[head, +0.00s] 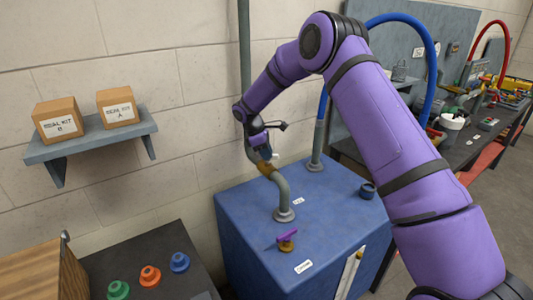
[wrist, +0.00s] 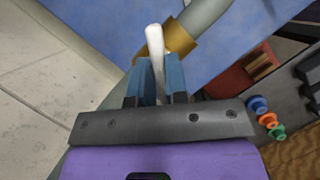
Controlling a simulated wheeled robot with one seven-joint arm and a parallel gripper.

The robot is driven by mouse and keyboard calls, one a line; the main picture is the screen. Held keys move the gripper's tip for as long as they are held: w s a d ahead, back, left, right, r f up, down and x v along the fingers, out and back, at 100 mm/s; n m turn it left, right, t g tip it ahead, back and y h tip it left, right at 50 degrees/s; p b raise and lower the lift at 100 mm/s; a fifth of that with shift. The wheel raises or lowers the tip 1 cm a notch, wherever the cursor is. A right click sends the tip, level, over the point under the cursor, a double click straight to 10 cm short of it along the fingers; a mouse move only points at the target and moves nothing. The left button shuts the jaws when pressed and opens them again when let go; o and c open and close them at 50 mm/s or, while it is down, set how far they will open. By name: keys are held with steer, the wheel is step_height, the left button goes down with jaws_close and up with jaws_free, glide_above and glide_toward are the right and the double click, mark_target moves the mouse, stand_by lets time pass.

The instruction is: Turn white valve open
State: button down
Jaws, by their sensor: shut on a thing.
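The white valve handle (wrist: 155,45) is a slim lever beside a brass valve body (wrist: 181,42) in the wrist view. My gripper (wrist: 155,80) is shut on the handle, with one blue finger on each side and the rounded handle end showing beyond them. In the head view the brass valve body (head: 265,168) sits on a grey bent pipe (head: 283,190) rising from the blue cabinet. Only a small white part of the handle (head: 275,156) shows there, next to my gripper (head: 265,151). The handle's exact angle to the pipe is hard to tell.
The blue cabinet (head: 250,238) also carries a purple-handled valve (head: 287,238) and a blue hose with a grey fitting (head: 316,150). A shelf (head: 92,143) with two boxes is on the wall at left. Green, orange and blue knobs stand on a dark bench (head: 150,250).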

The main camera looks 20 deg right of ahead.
steer(key=m, duration=0.2)
steer(key=m+g, duration=0.1)
steer(key=m+g+y, duration=0.1)
steer(key=m, duration=0.1)
steer(key=shift+d+f+m, duration=0.2)
steer(key=shift+f+m, duration=0.05)
steer(key=shift+m, duration=0.05)
steer(key=m+y, duration=0.1)
steer(key=m, duration=0.1)
steer(key=m+g, duration=0.1)
steer(key=m, duration=0.1)
steer(key=shift+s+f+m+y, duration=0.1)
steer(key=shift+m+y, duration=0.3)
steer(key=c, duration=1.1)
jaws_free()
steer(key=shift+d, duration=0.1)
steer(key=shift+r, duration=0.2)
